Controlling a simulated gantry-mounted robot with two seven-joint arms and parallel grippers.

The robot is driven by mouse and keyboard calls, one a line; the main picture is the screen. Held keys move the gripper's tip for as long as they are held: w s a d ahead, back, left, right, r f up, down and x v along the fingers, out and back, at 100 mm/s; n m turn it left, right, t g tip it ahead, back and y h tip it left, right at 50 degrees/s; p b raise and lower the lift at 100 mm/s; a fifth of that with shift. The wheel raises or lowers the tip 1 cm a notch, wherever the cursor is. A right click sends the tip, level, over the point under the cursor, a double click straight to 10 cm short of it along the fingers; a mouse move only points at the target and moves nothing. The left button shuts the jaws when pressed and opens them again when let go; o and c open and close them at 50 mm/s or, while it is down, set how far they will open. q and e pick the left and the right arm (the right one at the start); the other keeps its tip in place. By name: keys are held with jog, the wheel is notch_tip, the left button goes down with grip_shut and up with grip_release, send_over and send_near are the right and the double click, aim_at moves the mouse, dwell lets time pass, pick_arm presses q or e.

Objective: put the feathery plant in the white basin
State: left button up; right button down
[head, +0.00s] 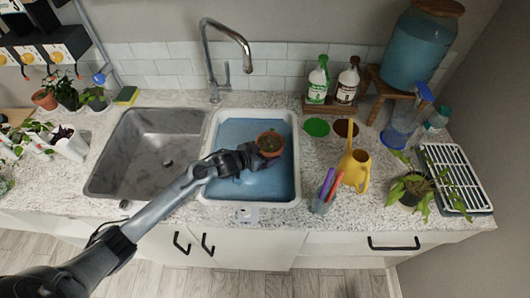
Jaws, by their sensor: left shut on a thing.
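A small green plant in a terracotta pot (270,149) is held by my left gripper (257,154) over the white basin (270,203). The leaves are small in the picture, but this looks like the feathery plant. The gripper is shut on the pot from its left side and hides part of it. The basin has a white rim and a blue inside, and the pot is over its right half. I cannot tell whether the pot's bottom touches anything. My right gripper is not in view.
A grey steel sink (150,150) is left of the basin, with a tall faucet (211,60) behind. Bottles (318,80) stand behind. Several pots are at left.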

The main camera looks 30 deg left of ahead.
pick_arm(q)
jog(key=shift+w+r, duration=0.1)
jog(key=shift+r, duration=0.05)
jog(key=o, duration=1.2)
jog(key=shift+f, duration=0.3)
jog(key=shift+r, duration=0.15)
jog(key=shift+s+r, duration=0.15)
jog(key=shift+s, duration=0.05)
jog(key=p+v, duration=0.2)
jog(key=v, duration=0.9)
jog(key=shift+s, duration=0.35)
jog(key=shift+a+r, duration=0.15)
jog(key=shift+r, duration=0.05)
